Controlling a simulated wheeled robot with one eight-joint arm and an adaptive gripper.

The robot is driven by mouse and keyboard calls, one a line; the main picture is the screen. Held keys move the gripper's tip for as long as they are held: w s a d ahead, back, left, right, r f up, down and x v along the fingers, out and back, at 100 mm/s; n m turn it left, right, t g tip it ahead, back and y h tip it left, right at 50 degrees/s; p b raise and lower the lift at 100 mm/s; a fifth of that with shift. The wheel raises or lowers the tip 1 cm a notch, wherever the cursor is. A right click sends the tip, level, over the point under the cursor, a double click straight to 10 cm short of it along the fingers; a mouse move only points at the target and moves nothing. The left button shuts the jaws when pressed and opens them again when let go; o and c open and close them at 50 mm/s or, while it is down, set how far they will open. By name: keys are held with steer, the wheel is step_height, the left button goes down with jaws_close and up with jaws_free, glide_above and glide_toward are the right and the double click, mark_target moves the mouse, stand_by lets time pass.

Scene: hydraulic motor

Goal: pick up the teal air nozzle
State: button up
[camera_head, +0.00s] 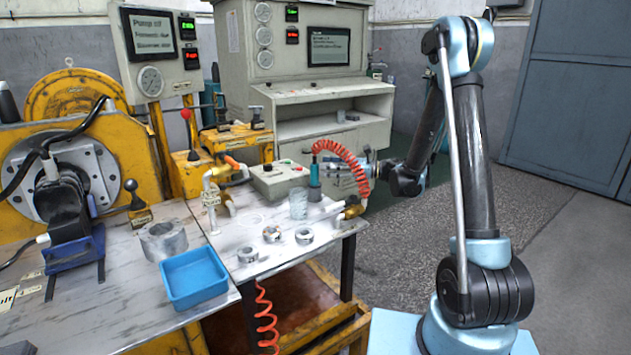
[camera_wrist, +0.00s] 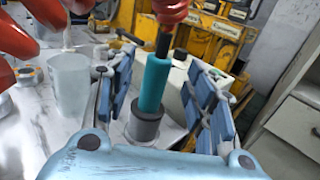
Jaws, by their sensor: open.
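The teal air nozzle (camera_head: 314,174) stands upright at the right end of the white-topped table, with a grey holder around its lower end. In the wrist view the nozzle (camera_wrist: 154,84) sits in the grey cylindrical holder (camera_wrist: 144,124), and a dark stem rises from its top to a red coiled hose (camera_wrist: 168,12). My gripper (camera_wrist: 160,92) is open, its blue-padded fingers on either side of the nozzle. I see a gap on the right; contact on the left cannot be told. In the head view my gripper (camera_head: 338,170) reaches in from the right.
The red coiled hose (camera_head: 350,158) arches over my gripper in the head view. A clear glass (camera_head: 298,203) stands just in front of the nozzle, and several metal rings lie nearby. A blue tray (camera_head: 194,277) is at the left.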

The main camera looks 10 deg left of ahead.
mark_target(315, 167)
steer(key=shift+s+a+f, duration=0.1)
steer(key=shift+a+f, duration=0.05)
steer(key=shift+a, duration=1.15)
steer(key=shift+s+a+f, duration=0.1)
steer(key=shift+a, duration=1.2)
jaws_close()
